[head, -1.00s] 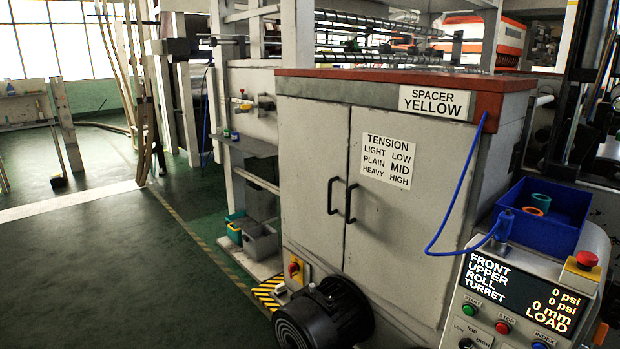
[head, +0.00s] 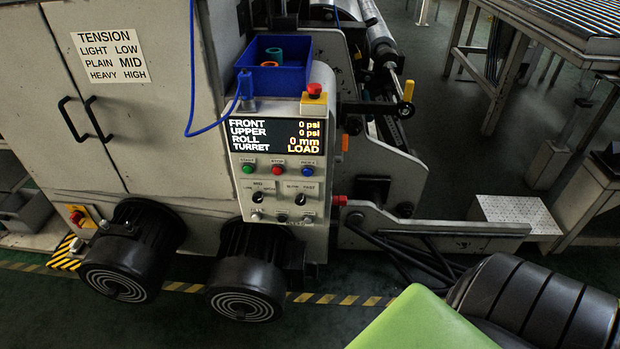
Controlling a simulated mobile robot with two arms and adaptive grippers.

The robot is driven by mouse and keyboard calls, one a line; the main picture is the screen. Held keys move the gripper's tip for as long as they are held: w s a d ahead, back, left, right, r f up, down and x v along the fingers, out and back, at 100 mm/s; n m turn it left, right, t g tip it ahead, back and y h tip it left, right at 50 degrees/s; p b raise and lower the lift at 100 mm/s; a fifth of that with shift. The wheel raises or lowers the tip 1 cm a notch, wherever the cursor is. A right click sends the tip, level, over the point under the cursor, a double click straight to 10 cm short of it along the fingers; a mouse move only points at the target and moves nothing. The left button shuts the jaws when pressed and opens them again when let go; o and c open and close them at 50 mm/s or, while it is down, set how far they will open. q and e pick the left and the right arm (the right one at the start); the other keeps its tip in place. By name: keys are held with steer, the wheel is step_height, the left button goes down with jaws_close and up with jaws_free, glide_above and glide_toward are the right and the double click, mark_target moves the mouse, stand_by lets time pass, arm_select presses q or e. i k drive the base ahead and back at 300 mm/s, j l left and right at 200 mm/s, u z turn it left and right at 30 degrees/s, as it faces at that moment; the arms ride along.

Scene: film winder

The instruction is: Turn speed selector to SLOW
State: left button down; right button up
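The control panel (head: 240,200) stands at the centre of the head view, on the front of the grey machine. Its speed selector (head: 300,199) is a small black knob at the panel's lower right, under labels that seem to read SLOW and FAST. The knob is too small to tell which way it points. A second black knob (head: 257,198) sits to its left, under LOW, MID and HIGH labels. Neither of my grippers shows in this view, and nothing touches the panel.
Green (head: 247,169), red (head: 278,170) and blue (head: 308,170) buttons sit above the knobs. The display (head: 277,135) reads LOAD. A blue bin (head: 272,80) and a red emergency button (head: 314,89) are on top.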

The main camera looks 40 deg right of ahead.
mark_target(300, 199)
steer(key=z, duration=1.2)
